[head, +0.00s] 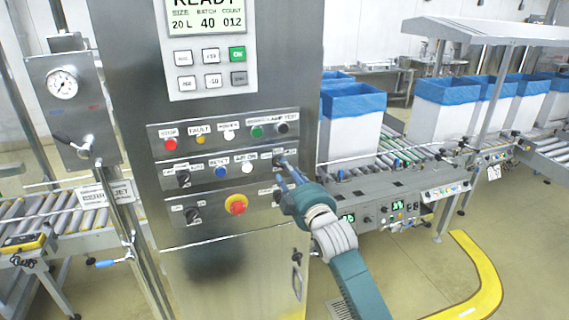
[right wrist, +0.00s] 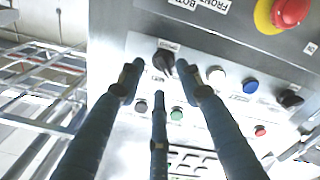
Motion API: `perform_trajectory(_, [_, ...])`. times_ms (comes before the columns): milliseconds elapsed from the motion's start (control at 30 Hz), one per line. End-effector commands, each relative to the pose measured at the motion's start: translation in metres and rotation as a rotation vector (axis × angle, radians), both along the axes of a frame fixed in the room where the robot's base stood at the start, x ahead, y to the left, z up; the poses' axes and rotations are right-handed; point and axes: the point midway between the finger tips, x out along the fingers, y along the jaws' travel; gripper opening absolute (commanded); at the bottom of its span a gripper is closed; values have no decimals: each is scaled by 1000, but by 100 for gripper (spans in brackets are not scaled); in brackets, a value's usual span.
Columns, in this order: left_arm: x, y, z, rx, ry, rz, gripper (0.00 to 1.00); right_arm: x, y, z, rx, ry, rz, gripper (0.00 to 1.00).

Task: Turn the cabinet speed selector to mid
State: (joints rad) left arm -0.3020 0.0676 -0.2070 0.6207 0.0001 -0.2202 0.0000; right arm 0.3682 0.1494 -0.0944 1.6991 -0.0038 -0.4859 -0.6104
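The steel control cabinet (head: 240,265) stands in the middle of the head view with rows of buttons and black selector knobs. A black selector knob (right wrist: 165,58) sits at the right end of the cabinet's middle row in the head view (head: 279,159). Its label is too small to read, so I cannot tell its setting. My right gripper (head: 285,172) is at this knob. In the right wrist view its fingers (right wrist: 160,80) are spread, with the knob between and just beyond their tips. Contact is unclear. My left gripper is not in view.
Another black knob (head: 183,179), a blue button (head: 220,172) and a white button (head: 247,168) share the row. A red emergency stop (head: 236,204) is on the row below. A conveyor (head: 395,185) with blue-lined boxes stands right; a gauge panel (head: 70,95) stands left.

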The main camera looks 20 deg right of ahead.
Motion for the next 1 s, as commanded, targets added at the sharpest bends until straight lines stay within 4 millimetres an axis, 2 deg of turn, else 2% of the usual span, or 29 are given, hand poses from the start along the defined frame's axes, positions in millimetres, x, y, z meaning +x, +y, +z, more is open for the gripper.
perform_trajectory(100, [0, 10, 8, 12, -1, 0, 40, 17, 1, 2, 2, 2, 1, 35])
perform_trajectory(233, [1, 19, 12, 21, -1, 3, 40, 29, 1, 1, 1, 2, 1, 35])
perform_trajectory(633, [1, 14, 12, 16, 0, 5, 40, 35, 2, -1, 1, 0, 1, 35])
perform_trajectory(667, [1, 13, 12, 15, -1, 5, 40, 35, 2, -1, 1, 0, 1, 31])
perform_trajectory(800, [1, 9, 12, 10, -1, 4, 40, 35, 2, -1, 1, 1, 1, 4])
perform_trajectory(833, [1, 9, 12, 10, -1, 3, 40, 35, 2, -1, 1, 1, 1, 0])
perform_trajectory(1000, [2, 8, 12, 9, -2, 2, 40, 35, 2, -1, 3, 2, 1, 0])
